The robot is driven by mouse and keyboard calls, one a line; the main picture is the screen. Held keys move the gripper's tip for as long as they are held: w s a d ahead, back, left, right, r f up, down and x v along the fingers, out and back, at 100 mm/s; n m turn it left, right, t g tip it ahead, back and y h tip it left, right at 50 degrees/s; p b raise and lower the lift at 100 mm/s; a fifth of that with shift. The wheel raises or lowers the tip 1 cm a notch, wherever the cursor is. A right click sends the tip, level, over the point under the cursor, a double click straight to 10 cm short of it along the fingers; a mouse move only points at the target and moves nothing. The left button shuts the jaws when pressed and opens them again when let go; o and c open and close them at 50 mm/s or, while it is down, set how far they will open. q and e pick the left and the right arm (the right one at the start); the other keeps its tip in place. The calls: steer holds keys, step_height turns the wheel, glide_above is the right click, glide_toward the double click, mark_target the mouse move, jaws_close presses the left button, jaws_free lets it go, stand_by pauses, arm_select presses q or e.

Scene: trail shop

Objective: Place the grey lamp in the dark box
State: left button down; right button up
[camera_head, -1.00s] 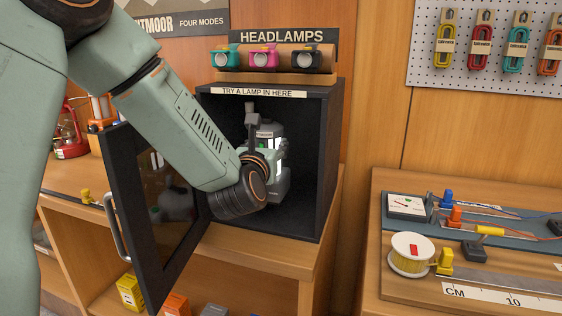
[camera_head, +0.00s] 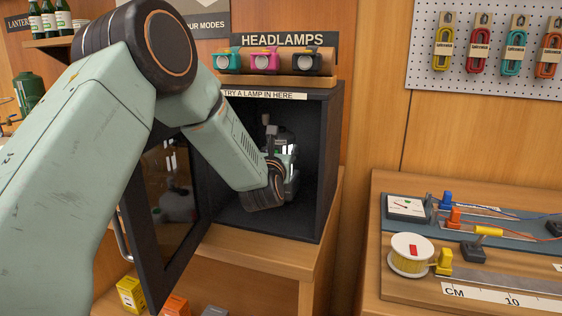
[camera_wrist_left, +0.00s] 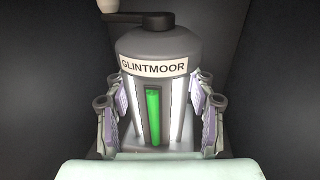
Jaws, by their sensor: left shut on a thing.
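The grey lamp (camera_wrist_left: 154,46) has a GLINTMOOR label, a green strip, bright white panels and a crank on top. My left gripper (camera_wrist_left: 160,103) is shut on it, with one finger at each side in the left wrist view. The dark box (camera_head: 334,150) stands open, its glass door (camera_head: 172,190) swung out to the left. In the head view the lamp (camera_head: 291,147) is inside the box, upright, partly hidden by my left wrist. I cannot tell whether its base touches the box floor. My right gripper is not in view.
Several headlamps (camera_head: 264,62) sit on a shelf atop the box. My left arm passes between the open door and the box's right wall. A wooden bench (camera_head: 385,278) with a meter (camera_head: 408,207) and a wire spool (camera_head: 411,254) stands to the right.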

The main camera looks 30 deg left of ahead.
arm_select(q)
steer(key=shift+w+f, duration=0.2)
steer(key=shift+f, duration=0.95)
steer(key=shift+s, duration=0.1)
steer(key=c, duration=1)
jaws_free()
steer(key=shift+f, duration=0.25)
steer(key=o, duration=0.5)
steer(key=shift+r, duration=0.1)
steer(key=shift+r, duration=0.15)
steer(key=v, duration=1.2)
